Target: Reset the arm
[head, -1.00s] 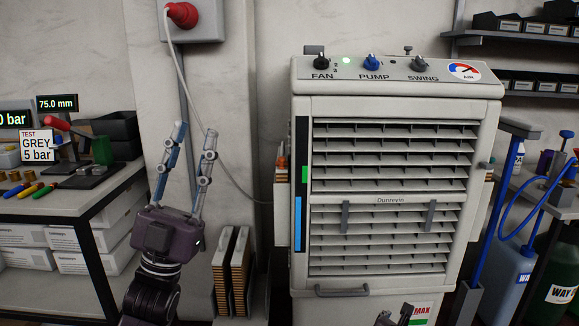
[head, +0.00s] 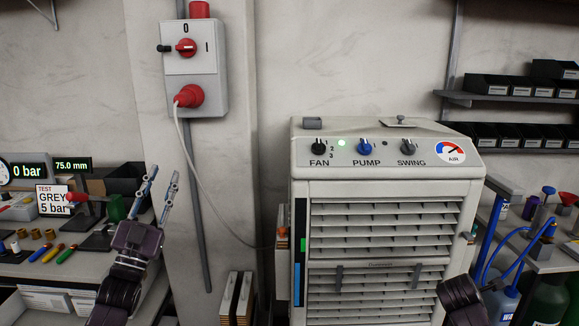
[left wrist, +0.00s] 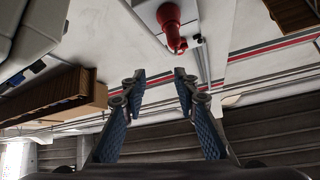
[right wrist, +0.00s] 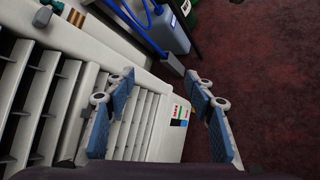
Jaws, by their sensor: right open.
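My left gripper (head: 160,190) points up, in front of the pale wall left of the air cooler. Its two fingers stand apart with nothing between them; the left wrist view also shows it open and empty (left wrist: 158,78). In the head view, only a dark part of my right arm shows at the lower right of the cooler. In the right wrist view, my right gripper (right wrist: 160,85) has its fingers apart and empty, in front of the cooler's louvres. The white air cooler (head: 298,210) has FAN, PUMP and SWING knobs and a lit green lamp.
A switch box (head: 190,65) with a red rotary switch and a red plug (head: 190,96) is on the wall. A bench with tools is at the left. Shelves (head: 500,100) with black bins hang at the right, above bottles and blue hoses. Dark red floor (right wrist: 265,60) shows in the right wrist view.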

